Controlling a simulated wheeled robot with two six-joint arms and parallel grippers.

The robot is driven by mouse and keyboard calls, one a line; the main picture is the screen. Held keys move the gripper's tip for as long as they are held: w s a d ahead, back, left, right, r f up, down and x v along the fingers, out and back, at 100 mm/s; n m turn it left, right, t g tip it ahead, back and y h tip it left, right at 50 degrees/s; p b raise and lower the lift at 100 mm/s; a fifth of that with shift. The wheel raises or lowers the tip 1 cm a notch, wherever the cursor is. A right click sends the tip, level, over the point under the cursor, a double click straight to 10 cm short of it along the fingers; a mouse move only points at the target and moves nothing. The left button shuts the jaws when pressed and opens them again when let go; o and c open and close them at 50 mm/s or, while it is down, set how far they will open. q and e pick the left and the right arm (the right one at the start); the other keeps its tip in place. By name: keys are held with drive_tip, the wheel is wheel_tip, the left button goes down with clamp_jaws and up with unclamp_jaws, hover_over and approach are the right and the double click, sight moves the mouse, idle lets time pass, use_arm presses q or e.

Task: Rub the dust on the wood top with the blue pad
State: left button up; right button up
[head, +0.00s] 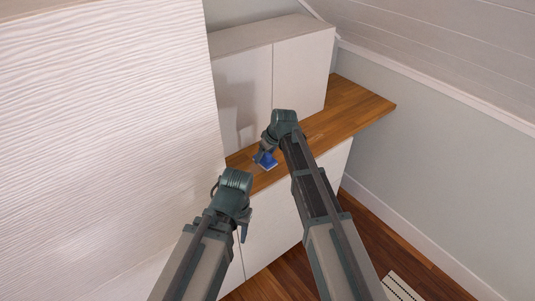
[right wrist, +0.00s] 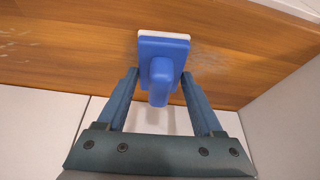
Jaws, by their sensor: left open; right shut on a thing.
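The blue pad (head: 267,161) has a block handle and a pale underside; it also shows in the right wrist view (right wrist: 178,50). My right gripper (head: 262,154) is shut on the pad's handle, at the front part of the wood top (head: 358,104). The pad is at the wood surface; I cannot tell whether it touches. Pale dust flecks (right wrist: 30,27) lie on the wood left of the pad in the right wrist view, with fainter marks to its right. My left gripper (head: 241,232) is open and empty, low in front of the white cabinet.
A white upper cabinet (head: 300,75) stands along the back of the wood top. White cabinet fronts (head: 272,222) are below it. A textured white panel (head: 105,120) fills the left. A sloped ceiling and grey wall (head: 400,150) bound the right. The wood's far right end is clear.

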sight(249, 168)
drive_tip(key=shift+s+a, duration=0.4)
drive_tip(key=shift+a, duration=0.2)
drive_tip(key=shift+s+a, duration=0.35)
drive_tip(key=shift+a, duration=0.2)
drive_tip(key=shift+a, duration=0.1)
drive_tip(key=shift+s+a+f, duration=0.1)
drive_tip(key=shift+s+a, duration=0.4)
drive_tip(key=shift+a, duration=0.2)
drive_tip(key=shift+s+a, duration=0.5)
drive_tip(key=shift+a, duration=0.15)
drive_tip(key=shift+s+a, duration=0.45)
drive_tip(key=shift+a, duration=0.3)
drive_tip(key=shift+s+a, duration=0.45)
drive_tip(key=shift+a, duration=0.3)
drive_tip(key=shift+w+a, duration=0.1)
drive_tip(key=shift+w, duration=0.1)
